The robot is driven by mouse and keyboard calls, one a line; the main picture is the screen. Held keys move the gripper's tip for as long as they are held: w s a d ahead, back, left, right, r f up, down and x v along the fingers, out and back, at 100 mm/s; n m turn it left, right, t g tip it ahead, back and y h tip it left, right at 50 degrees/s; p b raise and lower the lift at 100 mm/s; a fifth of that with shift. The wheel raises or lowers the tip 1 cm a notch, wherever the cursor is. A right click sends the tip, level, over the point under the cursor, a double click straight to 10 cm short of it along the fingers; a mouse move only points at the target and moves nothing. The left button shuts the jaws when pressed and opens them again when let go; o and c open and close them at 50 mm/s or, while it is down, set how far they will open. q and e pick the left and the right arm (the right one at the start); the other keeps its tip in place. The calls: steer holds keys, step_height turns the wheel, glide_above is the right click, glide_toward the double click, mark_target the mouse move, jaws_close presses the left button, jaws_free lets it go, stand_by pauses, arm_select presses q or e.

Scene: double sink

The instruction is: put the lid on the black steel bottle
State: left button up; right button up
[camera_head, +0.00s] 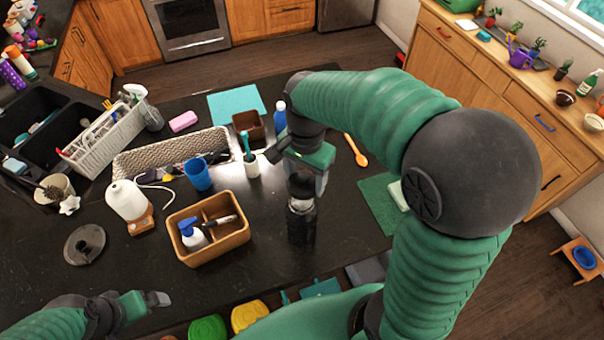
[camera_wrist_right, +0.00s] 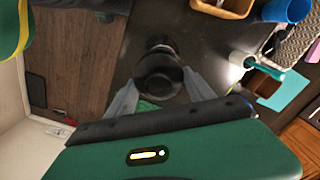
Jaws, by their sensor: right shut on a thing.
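The black steel bottle (camera_head: 302,228) stands upright on the dark counter, right of the wooden caddy, with a pale, shiny band at its neck. My right gripper (camera_head: 305,180) is directly above it, shut on a dark lid (camera_head: 300,186). In the right wrist view the round black lid (camera_wrist_right: 160,78) sits between the two grey fingers (camera_wrist_right: 163,92). The lid is over the bottle's mouth; I cannot tell whether they touch. My left gripper (camera_head: 150,299) is low at the left over the counter's front, away from the bottle; its opening is unclear.
A wooden caddy (camera_head: 243,236) with a soap bottle stands left of the bottle. Behind are a white toothbrush cup (camera_head: 252,166), a blue cup (camera_head: 197,175) and a blue bottle (camera_head: 280,118). A green mat (camera_head: 378,203) lies to the right, partly behind my arm.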

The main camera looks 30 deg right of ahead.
steer(key=f+b, duration=0.2)
steer(key=w+f+b, duration=0.1)
steer(key=f+b, duration=0.1)
steer(key=f, duration=0.1)
steer(key=shift+w+d+f, duration=0.1)
steer(key=shift+f, duration=0.45)
steer(key=shift+s, duration=0.35)
steer(key=shift+w, duration=0.2)
steer(key=shift+s+r, duration=0.1)
steer(key=shift+s, duration=0.1)
